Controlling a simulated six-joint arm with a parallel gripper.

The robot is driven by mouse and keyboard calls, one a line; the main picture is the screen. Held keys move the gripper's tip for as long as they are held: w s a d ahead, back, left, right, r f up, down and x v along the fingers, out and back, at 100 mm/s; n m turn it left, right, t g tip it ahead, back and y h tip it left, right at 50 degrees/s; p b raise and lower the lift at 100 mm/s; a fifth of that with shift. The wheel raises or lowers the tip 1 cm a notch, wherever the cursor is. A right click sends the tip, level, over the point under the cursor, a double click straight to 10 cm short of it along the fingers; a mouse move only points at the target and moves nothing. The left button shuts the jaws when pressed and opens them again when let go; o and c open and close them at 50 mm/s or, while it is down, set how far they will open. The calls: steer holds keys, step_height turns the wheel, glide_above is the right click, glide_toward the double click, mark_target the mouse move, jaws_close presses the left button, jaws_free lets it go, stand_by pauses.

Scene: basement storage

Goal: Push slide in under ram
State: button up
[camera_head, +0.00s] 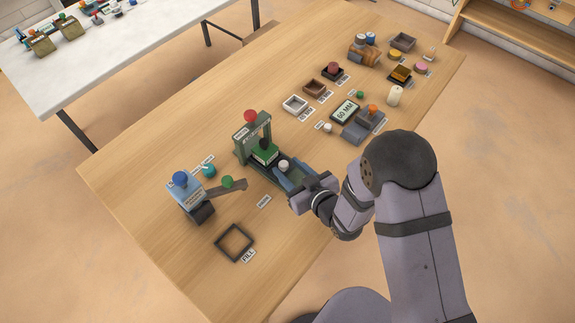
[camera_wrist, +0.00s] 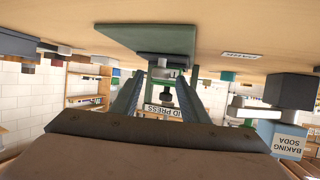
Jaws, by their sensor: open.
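The press (camera_head: 252,140) is a dark green frame with a red knob on top, standing mid-table in the head view. In the wrist view, which is upside down, its upper part with a PRESS label (camera_wrist: 165,110) shows between my fingers. A bright green block (camera_head: 265,154) sits in the frame's opening; the exact ram position is unclear. The slide, with a white knob (camera_head: 284,164), is on the near side of the press, on a dark green base. My gripper (camera_head: 287,179) is open and low beside the knob, its fingers pointing at the press. Contact cannot be told.
A square frame (camera_head: 234,243) lies near the front edge. Trays (camera_head: 295,105), a display (camera_head: 345,112) and a grey device (camera_head: 364,126) stand to the right.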

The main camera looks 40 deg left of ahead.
mark_target(272, 156)
steer(key=shift+w+a+f, duration=0.15)
steer(key=shift+a+f, duration=0.1)
steer(key=shift+a, duration=0.3)
jaws_close()
steer(key=a+b, duration=0.1)
steer(key=a, duration=0.3)
steer(key=shift+a+b, duration=0.3)
steer(key=shift+b, duration=0.1)
steer(key=shift+r, duration=0.15)
jaws_free()
steer(key=shift+a, duration=0.1)
steer(key=shift+d, duration=0.2)
steer(key=shift+b+v, duration=0.75)
steer(key=shift+v, duration=2.75)
